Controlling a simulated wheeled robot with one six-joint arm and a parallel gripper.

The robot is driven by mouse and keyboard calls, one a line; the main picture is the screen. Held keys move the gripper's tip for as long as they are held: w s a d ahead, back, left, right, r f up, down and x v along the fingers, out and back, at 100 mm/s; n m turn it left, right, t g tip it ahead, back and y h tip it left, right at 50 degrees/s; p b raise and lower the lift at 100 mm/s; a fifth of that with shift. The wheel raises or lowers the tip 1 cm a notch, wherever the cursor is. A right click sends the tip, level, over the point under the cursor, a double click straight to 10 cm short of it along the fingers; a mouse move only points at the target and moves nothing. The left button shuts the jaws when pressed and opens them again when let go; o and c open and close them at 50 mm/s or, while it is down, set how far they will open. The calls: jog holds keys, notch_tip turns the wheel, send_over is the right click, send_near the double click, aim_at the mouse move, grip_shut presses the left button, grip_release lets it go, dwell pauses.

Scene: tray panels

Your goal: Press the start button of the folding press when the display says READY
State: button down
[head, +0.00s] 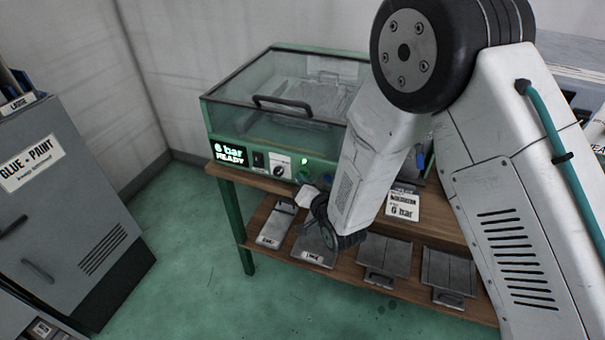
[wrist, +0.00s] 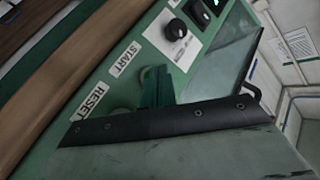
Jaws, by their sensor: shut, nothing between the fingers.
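The folding press (head: 225,125) is a green box with a clear, closed lid on a wooden bench. Its display (head: 229,154) reads "6 bar READY" in lit letters. My gripper (head: 304,178) is at the front panel, right of the knob, partly hidden by my own wrist. In the wrist view my gripper's green fingers (wrist: 157,86) are shut and empty, in front of the panel beside the START label (wrist: 125,59). The start button (wrist: 145,73) shows only as a sliver behind the fingers; I cannot tell whether they touch it.
A black knob (wrist: 176,28) and the RESET label (wrist: 90,102) flank START. A green lamp (head: 304,160) is lit. Several grey trays (head: 383,256) lie on the lower shelf. A grey cabinet (head: 60,200) stands left, with clear floor (head: 190,250) between.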

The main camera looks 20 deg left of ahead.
jog(key=shift+w, duration=0.25)
dwell(0.4)
jog(key=shift+s, duration=0.95)
jog(key=shift+a, duration=0.1)
jog(key=s, duration=0.5)
jog(key=shift+a, duration=0.15)
dwell(0.4)
